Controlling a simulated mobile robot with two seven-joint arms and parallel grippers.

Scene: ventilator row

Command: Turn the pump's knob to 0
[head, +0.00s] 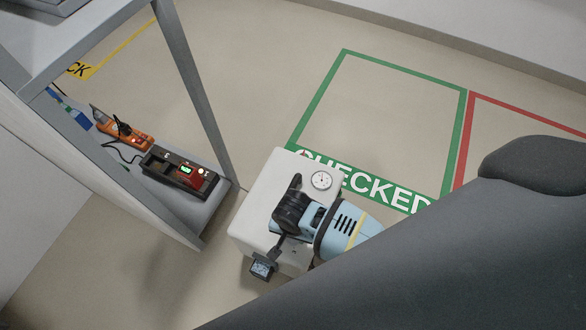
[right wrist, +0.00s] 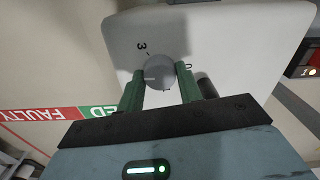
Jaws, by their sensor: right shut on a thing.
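My right gripper (head: 289,207) is over the pump and hides the knob in the head view. In the right wrist view the grey round knob (right wrist: 159,72) sits between the two green fingers of my right gripper (right wrist: 158,76), which is shut on it. A "3" is printed beside the knob at the upper left; another mark to its right is partly covered. I cannot tell the knob's setting. My left gripper is not in view.
A grey shelf rack (head: 198,95) stands at the left; its lower shelf holds a black and red device (head: 180,172) with a green display and an orange tool (head: 124,129). A green floor frame marked "CHECKED" (head: 465,130) and a red one lie behind. Floor inside the green frame is clear.

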